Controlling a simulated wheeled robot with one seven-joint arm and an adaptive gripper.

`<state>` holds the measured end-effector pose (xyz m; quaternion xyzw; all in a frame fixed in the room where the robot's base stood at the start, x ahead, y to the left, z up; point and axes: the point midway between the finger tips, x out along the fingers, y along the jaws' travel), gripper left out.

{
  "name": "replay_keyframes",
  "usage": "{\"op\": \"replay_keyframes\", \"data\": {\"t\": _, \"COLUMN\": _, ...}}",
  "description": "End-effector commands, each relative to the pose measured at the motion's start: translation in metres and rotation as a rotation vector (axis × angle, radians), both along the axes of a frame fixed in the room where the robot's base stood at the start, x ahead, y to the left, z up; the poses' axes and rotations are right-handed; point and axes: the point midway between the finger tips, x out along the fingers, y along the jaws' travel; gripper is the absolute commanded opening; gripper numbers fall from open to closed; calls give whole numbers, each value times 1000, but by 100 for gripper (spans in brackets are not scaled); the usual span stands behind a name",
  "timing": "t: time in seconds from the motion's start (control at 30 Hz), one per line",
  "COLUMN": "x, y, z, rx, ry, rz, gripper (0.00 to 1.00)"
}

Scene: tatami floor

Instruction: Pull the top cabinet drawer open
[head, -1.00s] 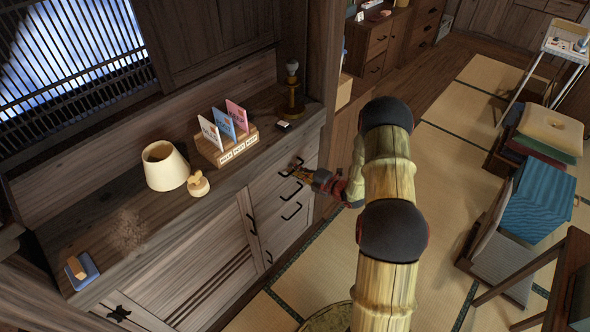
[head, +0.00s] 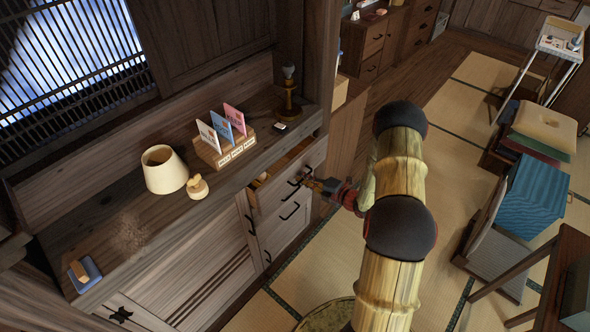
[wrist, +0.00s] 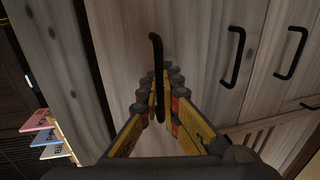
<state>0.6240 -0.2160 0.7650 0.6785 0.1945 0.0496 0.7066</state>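The top drawer (head: 285,178) of the wooden cabinet stands partly out, and a dark gap shows behind its front. Something yellowish (head: 260,181) shows inside. My gripper (head: 308,182) is at the drawer front. In the wrist view the black bar handle (wrist: 156,50) of the drawer (wrist: 118,50) runs between the fingers of my gripper (wrist: 159,103), which are closed around its lower part. Two more black handles, of lower fronts, show to the right, one nearer (wrist: 234,56) and one farther (wrist: 292,53).
On the cabinet top (head: 120,215) stand a cream lamp shade (head: 163,170), a small wooden figure (head: 197,187), a card holder (head: 225,150) and a dark candlestick-like stand (head: 289,98). Tatami floor (head: 470,105) lies open beyond my arm.

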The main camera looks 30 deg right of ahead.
Motion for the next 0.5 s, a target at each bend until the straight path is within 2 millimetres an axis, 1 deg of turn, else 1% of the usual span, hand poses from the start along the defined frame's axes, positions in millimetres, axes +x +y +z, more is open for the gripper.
{"op": "replay_keyframes", "data": {"t": 0.03, "x": -15, "y": -6, "z": 2, "rx": 5, "ry": 6, "rz": -7, "gripper": 0}}
{"op": "replay_keyframes", "data": {"t": 0.2, "x": -60, "y": -23, "z": 3, "rx": 4, "ry": 5, "rz": -8, "gripper": 0}}
{"op": "replay_keyframes", "data": {"t": 0.4, "x": -109, "y": -41, "z": 2, "rx": 5, "ry": 3, "rz": -8, "gripper": 0}}
{"op": "replay_keyframes", "data": {"t": 0.5, "x": -130, "y": -49, "z": 2, "rx": 3, "ry": 2, "rz": -7, "gripper": 0}}
